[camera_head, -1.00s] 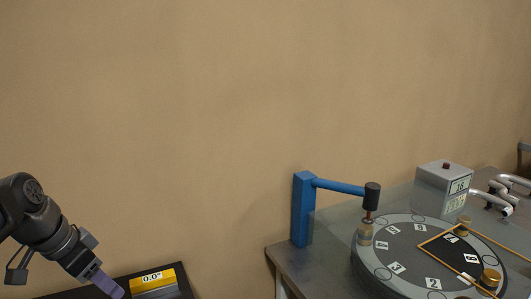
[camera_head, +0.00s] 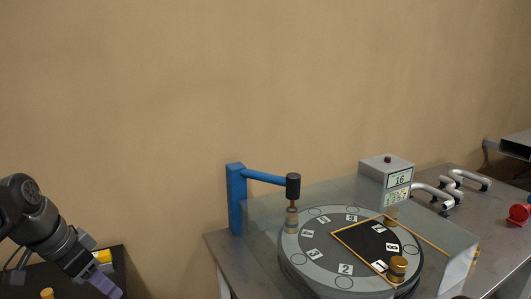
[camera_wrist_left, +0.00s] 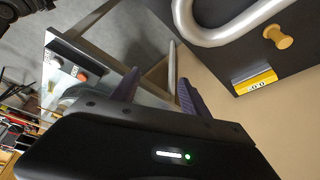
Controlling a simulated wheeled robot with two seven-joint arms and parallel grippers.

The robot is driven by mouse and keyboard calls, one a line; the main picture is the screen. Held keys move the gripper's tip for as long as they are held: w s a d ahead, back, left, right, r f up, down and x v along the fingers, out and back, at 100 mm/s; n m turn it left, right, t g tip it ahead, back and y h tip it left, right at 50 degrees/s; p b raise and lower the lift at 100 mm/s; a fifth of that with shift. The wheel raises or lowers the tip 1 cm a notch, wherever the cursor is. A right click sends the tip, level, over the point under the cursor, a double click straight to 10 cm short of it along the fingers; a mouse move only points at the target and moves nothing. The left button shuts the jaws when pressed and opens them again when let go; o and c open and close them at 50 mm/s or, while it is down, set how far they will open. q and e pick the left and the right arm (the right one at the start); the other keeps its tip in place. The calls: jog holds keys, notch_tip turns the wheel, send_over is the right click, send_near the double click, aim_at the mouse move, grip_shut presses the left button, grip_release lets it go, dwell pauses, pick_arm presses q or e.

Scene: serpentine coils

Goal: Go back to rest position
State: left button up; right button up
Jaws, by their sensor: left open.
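My left gripper (camera_head: 106,286) is at the lower left of the head view, its purple fingers partly cut off by the bottom edge. The left wrist view shows its two purple fingers (camera_wrist_left: 155,92) apart, with nothing seen between them. My right gripper is in neither view.
A grey table holds a round numbered turntable (camera_head: 320,262), a blue post with an arm (camera_head: 237,198) and a grey box reading 16 (camera_head: 385,181). A dark unit (camera_head: 122,262) stands beside my left gripper. The left wrist view shows a curved grey handle (camera_wrist_left: 215,36) and a yellow display (camera_wrist_left: 256,82).

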pick_arm(q)
jog(key=w+d+f+n+t, duration=0.3)
jog(key=w+f+n+t, duration=0.15)
jog(key=w+f, duration=0.4)
jog(key=d+f+n+g+b, duration=0.15)
jog(key=d+f, duration=0.35)
jog(key=f, duration=0.6)
jog(key=d+f+n+b, duration=0.15)
jog(key=d+f, duration=0.35)
jog(key=f, duration=0.6)
jog(key=s+d+f+g+b, duration=0.1)
jog(key=s+d+f+g, duration=0.1)
jog(key=s+d+f, duration=0.3)
jog(key=s+d+f+g+h+b, duration=0.1)
jog(key=s+d+f, duration=0.4)
jog(key=s+f, duration=0.6)
jog(key=s+d+f+g+h+b, duration=0.1)
jog(key=s+d+f+g, duration=0.2)
jog(key=s+f, duration=0.5)
jog(key=s+d, duration=0.1)
jog(key=s, duration=0.2)
jog(key=shift+d+b, duration=0.3)
jog(key=shift+d, duration=0.1)
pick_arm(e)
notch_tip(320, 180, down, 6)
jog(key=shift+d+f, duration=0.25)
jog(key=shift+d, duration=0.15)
pick_arm(q)
jog(key=shift+f+n, duration=0.1)
jog(key=shift+n, duration=0.15)
